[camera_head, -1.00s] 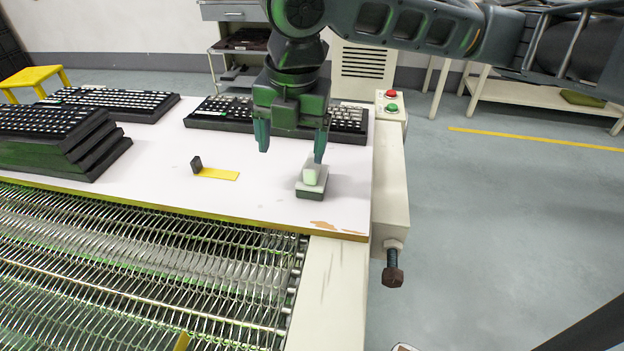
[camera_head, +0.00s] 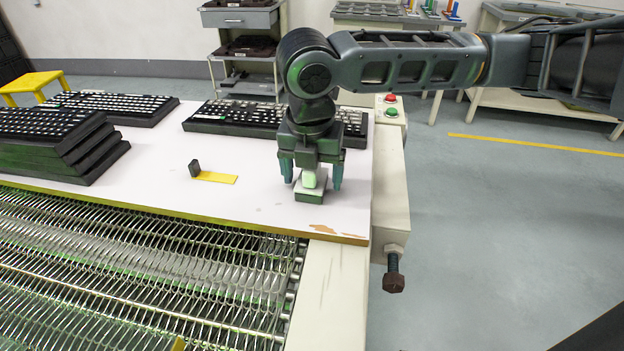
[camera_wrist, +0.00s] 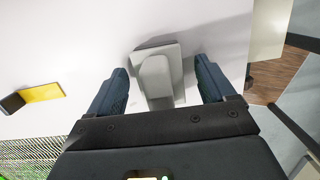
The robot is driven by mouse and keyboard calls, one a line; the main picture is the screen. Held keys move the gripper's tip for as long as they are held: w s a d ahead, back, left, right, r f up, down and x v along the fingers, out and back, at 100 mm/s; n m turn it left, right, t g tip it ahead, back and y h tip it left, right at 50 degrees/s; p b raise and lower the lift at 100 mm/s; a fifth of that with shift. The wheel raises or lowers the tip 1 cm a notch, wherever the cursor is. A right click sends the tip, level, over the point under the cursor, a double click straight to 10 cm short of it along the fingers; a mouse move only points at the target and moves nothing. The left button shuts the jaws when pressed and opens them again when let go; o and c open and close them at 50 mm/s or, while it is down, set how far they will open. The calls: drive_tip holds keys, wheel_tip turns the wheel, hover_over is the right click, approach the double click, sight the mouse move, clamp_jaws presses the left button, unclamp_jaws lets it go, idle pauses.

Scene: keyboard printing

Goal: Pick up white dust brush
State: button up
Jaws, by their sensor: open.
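The white dust brush (camera_head: 309,187) is a small block with a pale handle on top and a darker grey-green base. It rests on the white table (camera_head: 250,205) near the right front corner. My gripper (camera_head: 311,180) is open and right above the brush, with one finger on each side of it. In the wrist view the brush (camera_wrist: 157,75) lies between the two open fingers of my gripper (camera_wrist: 163,85), with gaps on both sides. I cannot tell exactly how far the fingertips are above the table.
A yellow strip with a black block (camera_head: 215,177) lies left of the brush. Black keyboards (camera_head: 240,115) stand behind, and a keyboard stack (camera_head: 60,145) is at left. A wire conveyor (camera_head: 150,265) runs in front. A box with red and green buttons (camera_head: 391,108) borders the table's right side.

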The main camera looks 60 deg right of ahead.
drive_tip(key=shift+c, duration=0.4)
drive_tip(key=c, duration=1.2)
drive_tip(key=shift+r, duration=0.1)
drive_tip(key=shift+r, duration=0.5)
drive_tip(key=r, duration=0.3)
drive_tip(key=shift+s+d+r+p, duration=0.1)
drive_tip(key=shift+d+r+p, duration=0.1)
drive_tip(key=shift+p, duration=0.15)
drive_tip(key=s+d+r, duration=0.2)
drive_tip(key=s, duration=0.1)
drive_tip(key=s+d+r, duration=0.2)
drive_tip(key=s, duration=0.1)
drive_tip(key=s+d+r, duration=0.2)
drive_tip(key=s, duration=0.1)
drive_tip(key=shift+s+d+r, duration=0.15)
drive_tip(key=shift+d+r, duration=0.05)
drive_tip(key=shift+r, duration=0.05)
